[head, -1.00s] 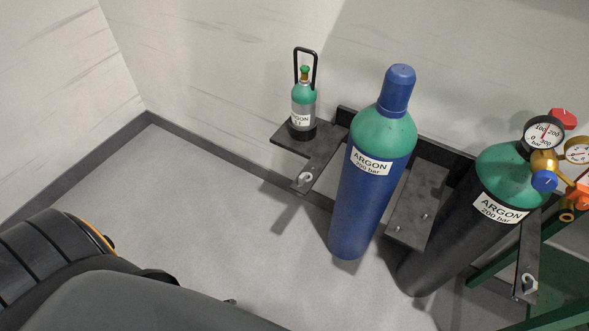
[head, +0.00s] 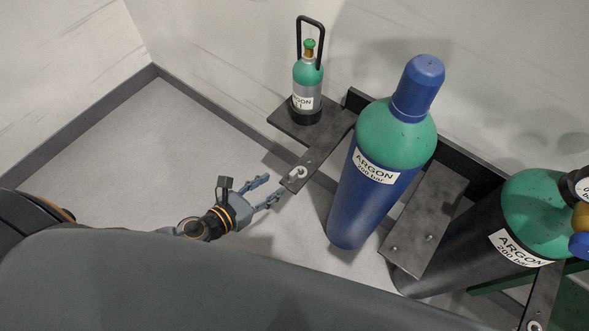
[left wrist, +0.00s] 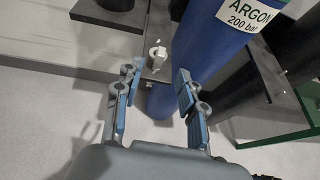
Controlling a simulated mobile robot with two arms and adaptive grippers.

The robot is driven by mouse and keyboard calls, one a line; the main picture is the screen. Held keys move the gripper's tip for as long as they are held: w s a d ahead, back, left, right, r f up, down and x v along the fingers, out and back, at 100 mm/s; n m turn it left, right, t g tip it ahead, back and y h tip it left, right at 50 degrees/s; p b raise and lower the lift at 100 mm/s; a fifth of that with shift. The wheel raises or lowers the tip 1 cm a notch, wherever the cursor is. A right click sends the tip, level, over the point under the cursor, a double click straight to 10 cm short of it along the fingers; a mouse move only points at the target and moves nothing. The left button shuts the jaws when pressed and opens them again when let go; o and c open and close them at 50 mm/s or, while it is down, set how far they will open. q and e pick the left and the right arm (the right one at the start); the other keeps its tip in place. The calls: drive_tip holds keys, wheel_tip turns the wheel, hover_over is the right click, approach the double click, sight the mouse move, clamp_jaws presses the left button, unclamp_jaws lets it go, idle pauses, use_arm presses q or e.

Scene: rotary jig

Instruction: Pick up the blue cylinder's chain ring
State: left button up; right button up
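The blue cylinder (head: 378,195), with a green shoulder, a blue cap and an ARGON 200 bar label, stands in the dark wall bracket. A small pale metal ring (head: 298,172) sits at the front end of the bracket arm left of this cylinder. It also shows in the left wrist view (left wrist: 157,52); I see no hanging chain. My left gripper (head: 275,188) is open and empty, just left of and short of the ring. In the left wrist view its fingers (left wrist: 157,82) are spread, with the ring beyond the gap between them. My right gripper is not in view.
A small green and grey argon bottle (head: 307,88) with a black handle stands on the bracket shelf (head: 285,121). A black cylinder (head: 465,245) stands to the right, beyond another bracket arm (head: 425,225). The floor at left (head: 150,140) is clear.

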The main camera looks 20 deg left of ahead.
sight(293, 173)
use_arm(q)
drive_tip(key=x, duration=0.5)
drive_tip(key=shift+w+d+f, duration=0.15)
drive_tip(key=shift+w, duration=0.25)
drive_tip(key=x, duration=0.5)
drive_tip(key=shift+s+d+f, duration=0.1)
drive_tip(key=shift+s+d, duration=0.05)
drive_tip(key=shift+d, duration=0.05)
drive_tip(key=shift+c, duration=0.6)
clamp_jaws()
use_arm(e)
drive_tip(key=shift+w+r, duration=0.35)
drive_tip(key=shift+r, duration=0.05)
